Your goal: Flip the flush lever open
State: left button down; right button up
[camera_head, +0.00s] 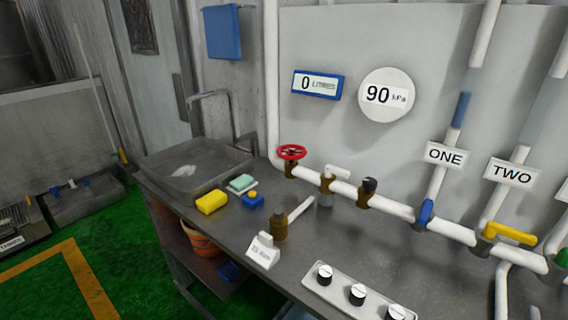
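No label in view readably says flush. A brass fitting (279,227) stands on the counter, with a white lever (301,208) slanting up to the right from it. A small white sign (263,251) beside it has text too small to read. On the white pipe are a red handwheel (292,152), a valve with a small white handle (330,172) and one with a dark knob (369,185). Further right are a blue handle (426,212) under sign ONE and a yellow lever (510,233) under sign TWO. I cannot tell which is the flush lever. Neither gripper shows.
The grey counter (225,232) carries a sink (188,168), yellow and green sponges, a blue item and a panel of knobs (357,293). A display (318,84) reads 0 litres and a gauge (387,95) reads 90 kPa. Green floor lies open at left.

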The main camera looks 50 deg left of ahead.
aim_at(330, 169)
jog(key=u, duration=1.2)
jog(key=j+z, duration=0.2)
